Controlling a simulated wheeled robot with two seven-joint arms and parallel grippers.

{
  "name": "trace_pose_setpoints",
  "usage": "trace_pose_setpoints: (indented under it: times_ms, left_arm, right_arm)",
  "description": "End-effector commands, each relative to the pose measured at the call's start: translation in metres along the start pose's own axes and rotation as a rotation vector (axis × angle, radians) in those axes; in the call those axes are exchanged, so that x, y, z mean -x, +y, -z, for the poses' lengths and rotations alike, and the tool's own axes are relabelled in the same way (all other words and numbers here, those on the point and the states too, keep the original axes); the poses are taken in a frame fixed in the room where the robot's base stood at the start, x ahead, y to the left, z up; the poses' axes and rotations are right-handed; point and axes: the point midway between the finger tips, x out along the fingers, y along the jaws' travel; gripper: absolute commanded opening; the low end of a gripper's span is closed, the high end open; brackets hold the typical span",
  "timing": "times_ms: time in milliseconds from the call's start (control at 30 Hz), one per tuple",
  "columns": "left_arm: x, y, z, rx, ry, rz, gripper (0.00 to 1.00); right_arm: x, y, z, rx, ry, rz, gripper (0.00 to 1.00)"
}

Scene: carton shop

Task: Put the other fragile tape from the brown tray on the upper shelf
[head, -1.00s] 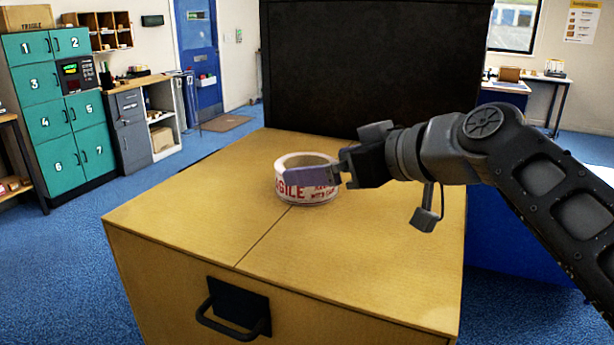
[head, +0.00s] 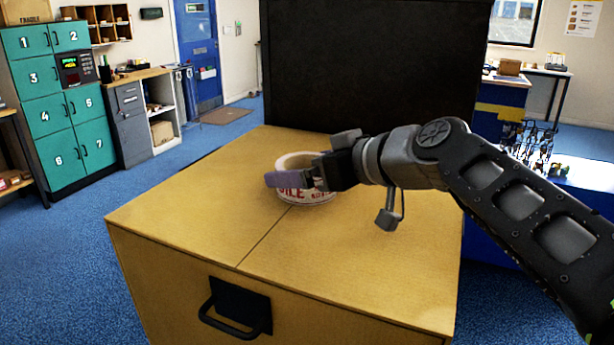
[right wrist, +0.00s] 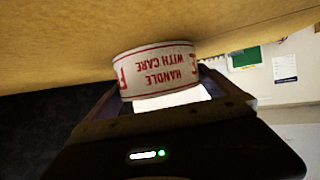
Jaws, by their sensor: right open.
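A white roll of tape with red fragile lettering (head: 292,195) lies flat on top of a yellow-brown wooden cabinet. It also shows in the right wrist view (right wrist: 158,70), upside down, with "handle with care" print. My right gripper (head: 290,178) is open at the roll, one purple-grey finger across its near side. In the right wrist view the roll sits between the two spread fingers; I cannot tell if either touches it. My left gripper is not in view. I see no brown tray, and I cannot make out the upper shelf.
The wooden cabinet (head: 350,255) has a black drawer handle (head: 235,310) in front and a tall dark panel (head: 370,65) behind. Its top is otherwise clear. Teal numbered lockers (head: 55,105) stand at the far left. A blue bench with small tools (head: 530,140) is at the right.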

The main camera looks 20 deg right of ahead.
Motion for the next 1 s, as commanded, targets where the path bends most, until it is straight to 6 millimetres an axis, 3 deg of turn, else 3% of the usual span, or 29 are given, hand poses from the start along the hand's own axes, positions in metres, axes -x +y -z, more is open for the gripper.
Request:
trace_pose_setpoints:
  times_ms: [67,800,1000]
  left_arm:
    - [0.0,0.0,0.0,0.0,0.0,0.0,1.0]
    - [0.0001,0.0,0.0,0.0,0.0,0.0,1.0]
    - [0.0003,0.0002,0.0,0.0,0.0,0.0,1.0]
  right_arm:
    - [0.0001,0.0,0.0001,0.0,0.0,0.0,1.0]
    - [0.0004,0.0,0.0007,0.0,0.001,-0.001,0.39]
    - [0.0011,-0.0001,0.0026,0.001,0.002,0.0,0.39]
